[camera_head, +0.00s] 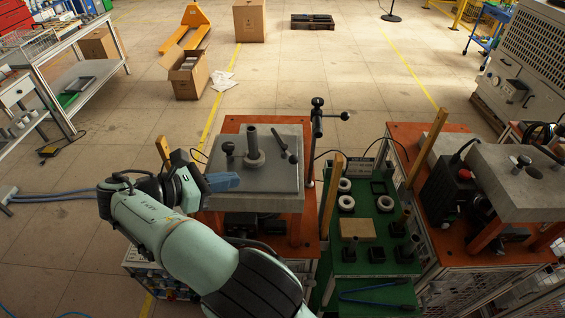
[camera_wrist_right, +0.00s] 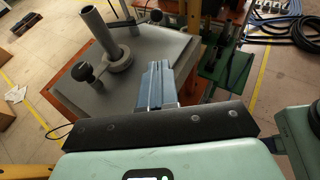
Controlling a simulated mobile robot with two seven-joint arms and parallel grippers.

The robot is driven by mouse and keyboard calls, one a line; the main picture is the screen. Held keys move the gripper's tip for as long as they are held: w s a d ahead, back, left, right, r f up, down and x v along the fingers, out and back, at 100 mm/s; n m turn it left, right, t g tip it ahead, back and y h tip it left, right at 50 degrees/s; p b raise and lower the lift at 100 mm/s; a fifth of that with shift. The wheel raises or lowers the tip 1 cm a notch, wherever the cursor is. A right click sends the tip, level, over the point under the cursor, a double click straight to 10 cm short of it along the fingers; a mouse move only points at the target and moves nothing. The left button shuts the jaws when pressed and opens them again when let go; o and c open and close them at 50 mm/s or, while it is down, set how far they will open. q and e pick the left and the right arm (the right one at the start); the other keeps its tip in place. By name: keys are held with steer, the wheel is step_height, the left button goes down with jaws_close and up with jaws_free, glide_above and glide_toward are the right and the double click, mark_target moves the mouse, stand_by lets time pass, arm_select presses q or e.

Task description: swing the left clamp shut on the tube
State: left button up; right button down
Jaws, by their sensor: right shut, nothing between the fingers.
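A grey upright tube (camera_head: 252,142) stands in a round collar on a grey plate (camera_head: 270,181); the wrist view shows it too (camera_wrist_right: 98,32). The left clamp (camera_head: 228,149) has a black knob and sits just left of the tube. In the wrist view the clamp (camera_wrist_right: 83,72) is near the collar; I cannot tell whether it touches the tube. My right gripper (camera_head: 230,181) has blue fingers, shut and empty, over the plate's front left part. In the wrist view the gripper (camera_wrist_right: 155,72) is right of the clamp and apart from it. My left gripper is not in view.
A second clamp (camera_head: 287,145) with black handles lies right of the tube. A tall post with black knobs (camera_head: 317,135) stands at the plate's right edge. A green table (camera_head: 377,268) with rings and blocks is to the right. Wooden posts (camera_head: 331,190) rise nearby.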

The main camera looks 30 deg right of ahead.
mark_target(265, 185)
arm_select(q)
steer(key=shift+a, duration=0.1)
arm_select(e)
steer(key=shift+a, duration=0.1)
steer(key=b+x, duration=0.2)
steer(key=x, duration=0.8)
steer(key=shift+s+f, duration=0.1)
steer(key=shift+s, duration=0.05)
steer(key=d, duration=0.2)
steer(key=shift+d+r, duration=0.35)
steer(key=shift+w+d+r, duration=0.15)
steer(key=shift+w+d, duration=0.1)
steer(key=shift+d, duration=0.45)
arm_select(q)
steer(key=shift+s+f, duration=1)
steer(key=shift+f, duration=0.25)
